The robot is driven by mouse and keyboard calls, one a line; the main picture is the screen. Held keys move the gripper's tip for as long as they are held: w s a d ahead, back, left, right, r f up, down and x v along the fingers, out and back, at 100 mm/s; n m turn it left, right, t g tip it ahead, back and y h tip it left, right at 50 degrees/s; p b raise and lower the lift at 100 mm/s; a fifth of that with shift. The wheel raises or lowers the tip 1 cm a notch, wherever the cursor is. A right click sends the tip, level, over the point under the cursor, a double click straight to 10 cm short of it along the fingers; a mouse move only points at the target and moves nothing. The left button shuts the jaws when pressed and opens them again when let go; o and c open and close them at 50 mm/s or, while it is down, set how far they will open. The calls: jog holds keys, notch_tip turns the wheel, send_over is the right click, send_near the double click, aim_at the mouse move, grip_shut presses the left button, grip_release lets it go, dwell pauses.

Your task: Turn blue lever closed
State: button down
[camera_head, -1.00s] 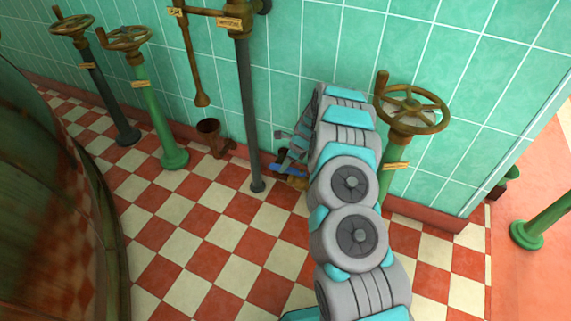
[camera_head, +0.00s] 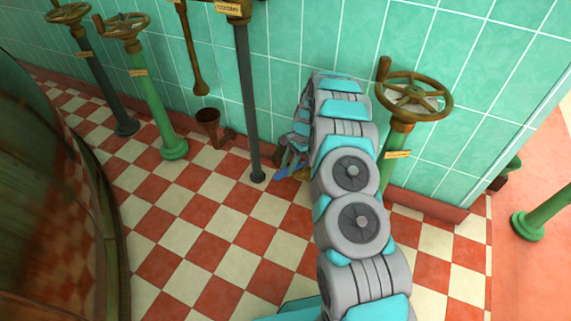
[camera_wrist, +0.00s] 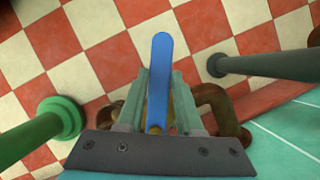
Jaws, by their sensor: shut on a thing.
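The blue lever (camera_wrist: 159,70) lies between the two fingers of my gripper (camera_wrist: 161,78) in the wrist view, its rounded end reaching past the fingertips. My gripper is shut on it. In the head view the blue lever (camera_head: 284,173) shows as a small bar low by the wall, slanting down to the left. My gripper (camera_head: 290,158) is over it there, partly hidden behind my arm. A brown pipe fitting (camera_wrist: 214,100) shows behind the lever in the wrist view; most of the valve body is hidden by my gripper.
A dark grey pipe (camera_head: 249,105) stands just left of the lever. A green post with a brass handwheel (camera_head: 413,97) stands close right of my arm. More handwheel posts (camera_head: 150,100) stand at left, beside a large curved vessel (camera_head: 50,190). The checkered floor (camera_head: 210,245) is open.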

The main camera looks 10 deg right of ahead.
jog(key=n, duration=0.2)
jog(key=s+d+n+g+h, duration=0.1)
jog(key=n, duration=0.1)
jog(key=s+d+n, duration=0.1)
jog(key=shift+s+d+n+g+b, duration=0.1)
jog(key=shift+s+n+g+b, duration=0.15)
jog(key=shift+n+g+b, duration=0.15)
jog(key=shift+h, duration=0.3)
jog(key=c, duration=0.6)
grip_release()
jog(key=shift+o, duration=0.2)
jog(key=v, duration=0.7)
jog(key=shift+r, duration=0.4)
jog(key=shift+d, duration=0.15)
